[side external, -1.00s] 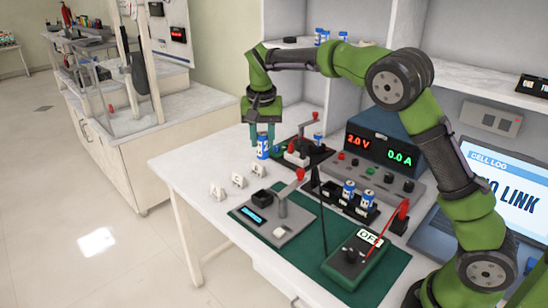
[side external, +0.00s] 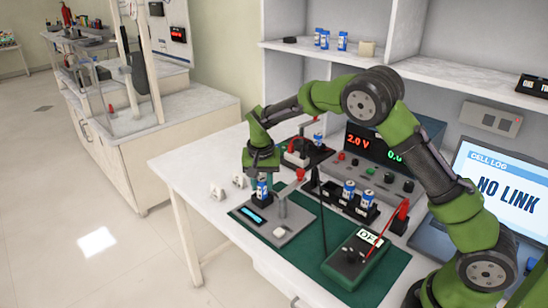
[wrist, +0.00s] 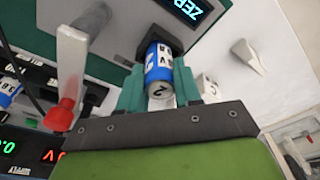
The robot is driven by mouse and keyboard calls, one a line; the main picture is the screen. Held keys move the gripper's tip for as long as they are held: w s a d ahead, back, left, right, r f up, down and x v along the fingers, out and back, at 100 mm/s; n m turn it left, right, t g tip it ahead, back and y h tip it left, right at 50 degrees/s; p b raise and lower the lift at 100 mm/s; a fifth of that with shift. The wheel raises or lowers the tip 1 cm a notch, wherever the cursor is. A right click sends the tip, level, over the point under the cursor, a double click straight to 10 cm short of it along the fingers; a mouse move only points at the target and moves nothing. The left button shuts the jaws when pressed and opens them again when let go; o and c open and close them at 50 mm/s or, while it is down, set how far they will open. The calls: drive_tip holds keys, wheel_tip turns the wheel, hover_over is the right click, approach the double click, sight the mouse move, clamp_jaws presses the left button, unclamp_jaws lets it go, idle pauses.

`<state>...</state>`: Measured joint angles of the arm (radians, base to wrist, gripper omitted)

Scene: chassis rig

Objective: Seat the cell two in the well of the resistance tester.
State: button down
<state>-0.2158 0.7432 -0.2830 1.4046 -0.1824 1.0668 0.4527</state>
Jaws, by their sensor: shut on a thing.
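Cell two (wrist: 158,68), a blue and white cylinder with a 2 on its near end, is between my gripper's (wrist: 158,82) green fingers. In the side external view my gripper (side external: 262,188) is shut on the cell (side external: 262,191), which is upright over the rear left of the resistance tester (side external: 292,229). The tester is a grey plate with a display and a red-knobbed lever (side external: 283,203). In the wrist view the cell's far end meets the tester's black well block (wrist: 172,38). I cannot tell whether it is inside the well.
The tester's lever (wrist: 70,70) stands close beside my gripper. A black rack (side external: 340,206) with two cells is to the right. A meter (side external: 352,262) with leads sits at the mat's front. White numbered markers (side external: 217,192) stand to the left. Another lever device (side external: 300,155) is behind.

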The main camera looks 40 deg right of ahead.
drive_tip(key=shift+f, duration=0.6)
drive_tip(key=c, duration=0.8)
unclamp_jaws()
drive_tip(key=shift+f, duration=0.15)
